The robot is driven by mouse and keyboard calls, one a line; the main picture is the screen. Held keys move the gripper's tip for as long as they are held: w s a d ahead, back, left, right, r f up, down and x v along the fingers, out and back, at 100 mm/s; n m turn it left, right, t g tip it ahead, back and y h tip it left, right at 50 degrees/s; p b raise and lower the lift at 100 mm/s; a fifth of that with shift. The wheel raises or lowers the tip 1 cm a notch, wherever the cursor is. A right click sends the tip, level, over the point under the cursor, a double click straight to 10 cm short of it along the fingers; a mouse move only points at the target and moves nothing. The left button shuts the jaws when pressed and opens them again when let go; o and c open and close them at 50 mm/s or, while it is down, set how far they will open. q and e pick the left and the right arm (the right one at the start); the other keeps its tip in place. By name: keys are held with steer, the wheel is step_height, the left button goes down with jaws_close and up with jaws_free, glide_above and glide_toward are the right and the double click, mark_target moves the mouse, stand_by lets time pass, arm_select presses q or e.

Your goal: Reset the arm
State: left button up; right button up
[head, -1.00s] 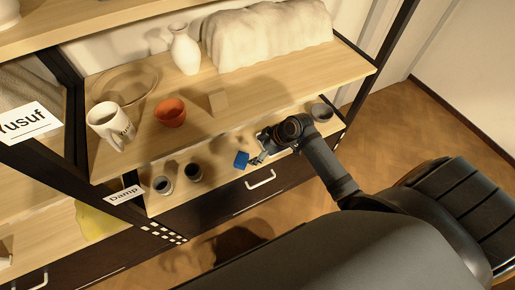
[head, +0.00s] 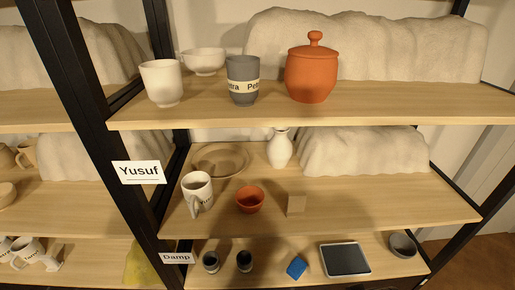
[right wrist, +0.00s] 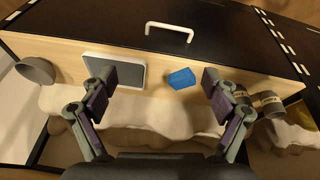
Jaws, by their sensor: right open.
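My right gripper (right wrist: 158,75) shows in the right wrist view, its two fingers wide apart and nothing between them touching either one. Beyond the fingers are the bottom shelf and a small blue block (right wrist: 181,78), which lies on the shelf. The block also shows in the head view (head: 297,267), beside a dark-screened tablet (head: 345,259). The tablet (right wrist: 115,70) is partly covered by one finger in the wrist view. Neither arm shows in the head view. My left gripper is in no view.
The bottom shelf also holds two dark cups (head: 244,261) and a grey bowl (head: 403,245). The middle shelf holds a mug (head: 198,190), terracotta bowl (head: 250,200), and white vase (head: 280,149). Above stand cups and a lidded orange jar (head: 312,75). Black rack posts (head: 105,130) divide the bays.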

steer(key=s+d+f+m+g+p, duration=0.1)
steer(key=s+d+f+p, duration=0.1)
steer(key=f, duration=1)
steer(key=s+d+f+g+p, duration=0.1)
steer(key=s+d+f+p, duration=0.15)
steer(key=f, duration=0.95)
arm_select(q)
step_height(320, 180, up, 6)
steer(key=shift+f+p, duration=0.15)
steer(key=shift+p, duration=0.5)
arm_select(e)
steer(key=s+f, duration=0.6)
steer(key=s, duration=0.3)
steer(key=s+f, duration=0.6)
steer(key=s, duration=0.3)
steer(key=shift+m+g+h, duration=0.3)
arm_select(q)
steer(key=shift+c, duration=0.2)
arm_select(e)
steer(key=shift+d, duration=0.15)
steer(key=shift+c, duration=0.2)
